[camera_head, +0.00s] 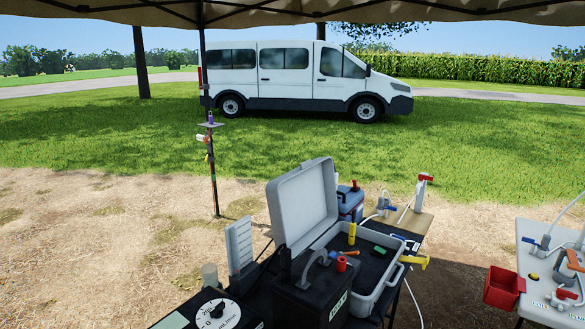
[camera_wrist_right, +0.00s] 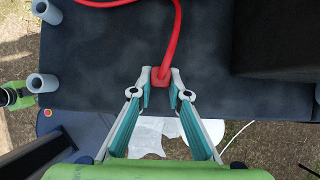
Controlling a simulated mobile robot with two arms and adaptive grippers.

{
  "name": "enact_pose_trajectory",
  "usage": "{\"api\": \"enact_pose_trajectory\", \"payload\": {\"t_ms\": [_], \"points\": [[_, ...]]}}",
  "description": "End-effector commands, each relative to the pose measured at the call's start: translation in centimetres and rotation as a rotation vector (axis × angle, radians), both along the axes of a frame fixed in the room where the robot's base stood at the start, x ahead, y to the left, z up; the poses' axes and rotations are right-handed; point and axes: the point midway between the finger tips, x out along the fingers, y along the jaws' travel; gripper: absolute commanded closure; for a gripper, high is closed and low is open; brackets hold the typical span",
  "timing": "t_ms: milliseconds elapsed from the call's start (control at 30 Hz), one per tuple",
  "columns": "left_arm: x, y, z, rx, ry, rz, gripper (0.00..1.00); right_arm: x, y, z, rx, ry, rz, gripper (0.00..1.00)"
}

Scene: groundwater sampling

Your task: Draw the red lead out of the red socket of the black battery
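The black battery (camera_head: 310,292) stands at the front of the table, with a grey handle and a pale label. A red cylindrical piece (camera_head: 341,263) shows at its top; I cannot tell whether it is the socket or a plug. In the right wrist view my right gripper (camera_wrist_right: 161,80) has its teal fingers on both sides of the red end block of the red lead (camera_wrist_right: 177,35). The fingers look closed on it. The lead runs up from the block and bends left. I cannot see there whether the block sits in a socket. Neither gripper shows in the head view.
An open grey case (camera_head: 385,296) with tools stands beside the battery. A round white dial (camera_head: 215,313) is at the front left. A red bin (camera_head: 502,288) hangs at the right table. The wrist view shows grey tubes (camera_wrist_right: 42,83) and a dark box (camera_wrist_right: 275,38).

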Motion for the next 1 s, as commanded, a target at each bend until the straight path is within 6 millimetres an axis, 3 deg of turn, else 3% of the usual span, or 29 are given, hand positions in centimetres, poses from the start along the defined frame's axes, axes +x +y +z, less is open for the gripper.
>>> {"api": "enact_pose_trajectory", "payload": {"t_ms": [167,700,1000], "points": [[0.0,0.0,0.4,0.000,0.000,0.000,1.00,0.0,0.0,0.5,0.000,0.000,0.000,1.00],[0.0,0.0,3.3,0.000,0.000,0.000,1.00,0.0,0.0,4.8,0.000,0.000,0.001,1.00],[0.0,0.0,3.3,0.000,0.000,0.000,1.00,0.0,0.0,5.0,0.000,0.000,0.000,1.00]]}}
